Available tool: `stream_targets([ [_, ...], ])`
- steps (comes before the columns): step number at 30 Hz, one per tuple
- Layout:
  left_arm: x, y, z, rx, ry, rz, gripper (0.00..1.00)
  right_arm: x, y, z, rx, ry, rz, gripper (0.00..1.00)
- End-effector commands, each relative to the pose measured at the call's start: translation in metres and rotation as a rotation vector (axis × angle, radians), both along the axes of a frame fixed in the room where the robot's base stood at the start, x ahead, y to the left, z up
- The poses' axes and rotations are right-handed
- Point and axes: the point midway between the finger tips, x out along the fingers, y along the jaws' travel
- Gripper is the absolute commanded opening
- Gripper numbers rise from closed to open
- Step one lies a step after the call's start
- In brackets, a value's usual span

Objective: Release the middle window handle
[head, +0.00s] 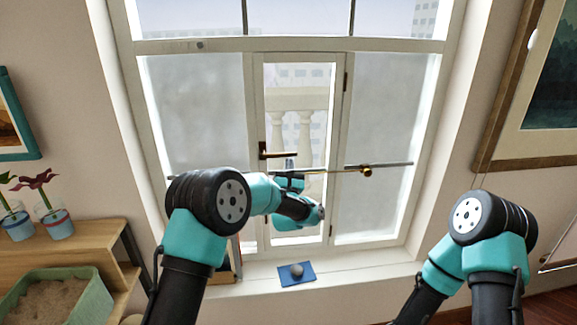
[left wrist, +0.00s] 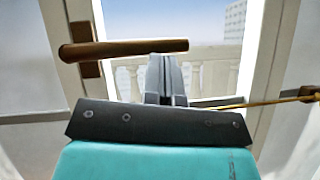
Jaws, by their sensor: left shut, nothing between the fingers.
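The middle window handle (head: 275,154) is a brown lever on the left side of the narrow middle window frame. It lies level, pointing right; the left wrist view shows it large (left wrist: 125,48) with its mounting plate at the left. My left gripper (head: 289,164) is shut and empty, its tips just below the right end of the lever. In the left wrist view the closed fingers (left wrist: 166,78) reach up to the lever's lower edge; I cannot tell whether they touch. My right gripper is out of view; only its arm shows at the lower right.
A thin rod with a brass knob (head: 366,170) crosses the window just below the handle. A blue card with a grey ball (head: 297,270) lies on the sill. A wooden shelf (head: 75,247) stands left; a large framed picture (head: 520,145) hangs right.

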Motion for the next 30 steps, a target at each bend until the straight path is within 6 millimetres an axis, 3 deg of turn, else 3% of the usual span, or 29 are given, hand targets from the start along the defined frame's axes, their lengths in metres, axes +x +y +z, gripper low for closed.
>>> stream_targets([
  [8,-0.009,-0.006,-0.042,0.002,0.011,-0.006,0.0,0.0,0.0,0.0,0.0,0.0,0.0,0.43],
  [18,-0.064,-0.015,-0.077,0.002,0.011,-0.007,0.0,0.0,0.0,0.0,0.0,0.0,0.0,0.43],
  [24,-0.084,-0.018,-0.091,0.002,0.01,-0.005,0.0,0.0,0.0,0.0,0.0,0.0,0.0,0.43],
  [30,-0.089,-0.018,-0.094,0.001,0.008,-0.004,0.0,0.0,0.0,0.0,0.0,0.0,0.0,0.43],
])
